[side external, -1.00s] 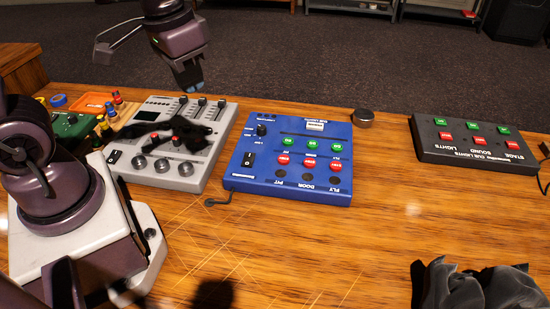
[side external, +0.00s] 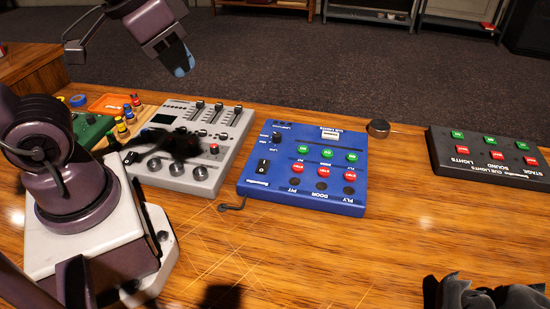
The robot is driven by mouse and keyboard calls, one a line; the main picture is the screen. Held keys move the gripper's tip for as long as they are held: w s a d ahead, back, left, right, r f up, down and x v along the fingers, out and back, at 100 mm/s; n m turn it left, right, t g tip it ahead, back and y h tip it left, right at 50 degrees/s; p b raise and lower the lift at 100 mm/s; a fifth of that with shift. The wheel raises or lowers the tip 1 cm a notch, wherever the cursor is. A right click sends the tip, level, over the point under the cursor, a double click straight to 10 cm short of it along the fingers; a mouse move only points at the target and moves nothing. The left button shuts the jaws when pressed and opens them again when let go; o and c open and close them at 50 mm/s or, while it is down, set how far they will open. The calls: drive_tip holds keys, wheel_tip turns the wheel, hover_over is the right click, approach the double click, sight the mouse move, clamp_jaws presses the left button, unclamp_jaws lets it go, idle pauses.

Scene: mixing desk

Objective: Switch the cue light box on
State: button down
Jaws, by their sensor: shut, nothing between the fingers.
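A blue cue light box (side external: 308,200) sits on the desk at the middle, its lettering upside down in the side view. It has a black rocker switch (side external: 262,166) at its left, a black knob (side external: 277,137) above that, and rows of green and red buttons. The rocker's position is too small to tell. A black box (side external: 485,165) with green and red buttons at the right also carries cue light lettering. My gripper (side external: 182,68) is shut and empty, raised above the desk's back edge, up and left of the blue box and touching nothing.
A round metal tin (side external: 378,128) is behind the blue box. Crumpled dark cloth (side external: 490,294) lies front right.

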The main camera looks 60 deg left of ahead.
drive_tip(key=w+a+f+n+g, duration=0.2)
drive_tip(key=w+f+n+g, duration=0.2)
drive_tip(key=w+f, duration=0.6)
drive_tip(key=n+y, duration=0.1)
drive_tip(key=n, duration=0.4)
hover_over(264, 161)
drive_tip(key=s+d, duration=0.1)
wheel_tip(264, 161, down, 5)
drive_tip(key=shift+s+d+r, duration=0.1)
drive_tip(key=shift+s, duration=0.05)
drive_tip(key=f, duration=0.9)
drive_tip(key=w+a+f, duration=0.1)
drive_tip(key=f, duration=0.4)
drive_tip(key=shift+w, duration=0.1)
